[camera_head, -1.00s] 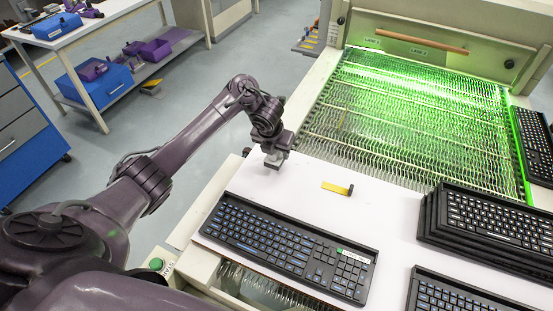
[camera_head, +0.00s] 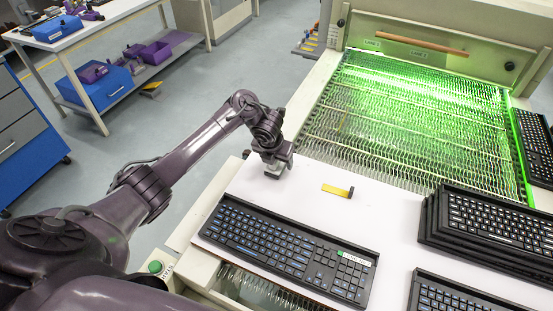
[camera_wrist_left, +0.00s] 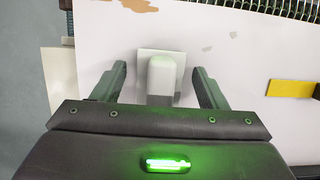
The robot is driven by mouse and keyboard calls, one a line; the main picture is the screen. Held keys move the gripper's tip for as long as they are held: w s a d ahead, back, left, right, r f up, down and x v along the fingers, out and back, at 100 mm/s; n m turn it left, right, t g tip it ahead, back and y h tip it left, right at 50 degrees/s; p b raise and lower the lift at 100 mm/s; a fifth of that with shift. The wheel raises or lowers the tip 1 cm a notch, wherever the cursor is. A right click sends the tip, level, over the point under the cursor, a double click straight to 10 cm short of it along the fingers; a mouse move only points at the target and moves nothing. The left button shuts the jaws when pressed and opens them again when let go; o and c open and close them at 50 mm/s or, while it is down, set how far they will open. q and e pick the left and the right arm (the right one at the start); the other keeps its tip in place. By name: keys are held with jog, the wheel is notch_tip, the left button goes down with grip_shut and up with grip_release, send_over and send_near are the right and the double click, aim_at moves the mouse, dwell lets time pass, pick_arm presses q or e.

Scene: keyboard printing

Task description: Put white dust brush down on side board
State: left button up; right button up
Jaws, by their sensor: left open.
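The white dust brush (camera_wrist_left: 160,75) stands on the white side board (camera_head: 310,215), near the board's far left corner. In the left wrist view it has a flat, wider base and a rounded handle. My left gripper (camera_wrist_left: 158,85) is open, with one dark finger on each side of the brush and a visible gap to each. In the head view the left gripper (camera_head: 277,162) hangs over the brush and hides most of it. My right gripper is not in view.
A yellow tool with a dark end (camera_head: 337,190) lies right of the brush. A black keyboard (camera_head: 290,245) lies in front. Stacked keyboards (camera_head: 490,222) stand at the right. A green-lit conveyor (camera_head: 410,120) is behind.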

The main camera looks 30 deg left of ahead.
aim_at(272, 171)
pick_arm(q)
jog(key=shift+r, duration=0.1)
jog(key=shift+r, duration=0.3)
jog(key=v, duration=0.4)
jog(key=shift+r+p, duration=0.35)
jog(key=p+v, duration=0.4)
jog(key=v, duration=0.2)
jog(key=shift+s+p, duration=0.15)
jog(key=shift+p, duration=0.15)
jog(key=shift+s+r, duration=0.2)
jog(key=shift+r, duration=0.2)
